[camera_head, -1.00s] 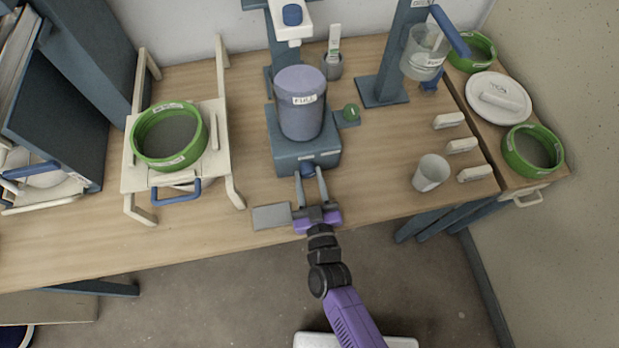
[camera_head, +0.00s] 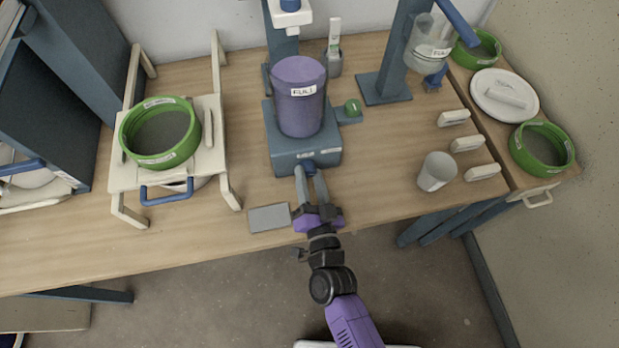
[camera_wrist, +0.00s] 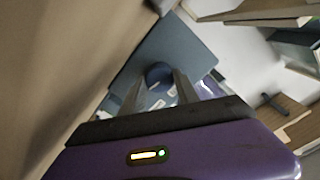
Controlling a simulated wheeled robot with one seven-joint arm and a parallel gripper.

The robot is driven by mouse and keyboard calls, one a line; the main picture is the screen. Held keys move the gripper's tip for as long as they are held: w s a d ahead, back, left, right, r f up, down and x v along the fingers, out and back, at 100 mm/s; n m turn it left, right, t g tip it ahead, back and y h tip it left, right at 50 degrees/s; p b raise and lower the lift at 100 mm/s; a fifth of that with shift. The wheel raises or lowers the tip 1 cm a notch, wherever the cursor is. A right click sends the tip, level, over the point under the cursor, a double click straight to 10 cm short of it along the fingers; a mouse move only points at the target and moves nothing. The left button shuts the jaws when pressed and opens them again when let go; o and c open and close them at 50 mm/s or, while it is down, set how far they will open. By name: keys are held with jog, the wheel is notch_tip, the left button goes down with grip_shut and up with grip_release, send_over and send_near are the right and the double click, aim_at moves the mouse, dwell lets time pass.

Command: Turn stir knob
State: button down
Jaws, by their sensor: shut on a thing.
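The stir knob (camera_head: 307,166) is a small dark blue knob on the front of the blue-grey stirrer base (camera_head: 290,153). My gripper (camera_head: 310,174) reaches it from the front edge of the table, and its two fingers are shut on the knob. In the wrist view the round knob (camera_wrist: 159,75) sits between the two grey fingertips. A purple-grey bucket (camera_head: 299,105) labelled "FULL" stands upright on the base. The knob's far side and any marking of its angle are hidden.
A grey plate (camera_head: 269,218) lies left of my gripper. A cream stand (camera_head: 213,170) carries a green-rimmed sieve (camera_head: 160,142) at left. A green button (camera_head: 353,107) is right of the bucket. A cup (camera_head: 436,171) and several white blocks (camera_head: 467,144) stand at right.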

jog(key=shift+m, duration=0.5)
jog(key=c, duration=0.9)
grip_release()
jog(key=shift+b+v, duration=0.95)
jog(key=shift+v, duration=3)
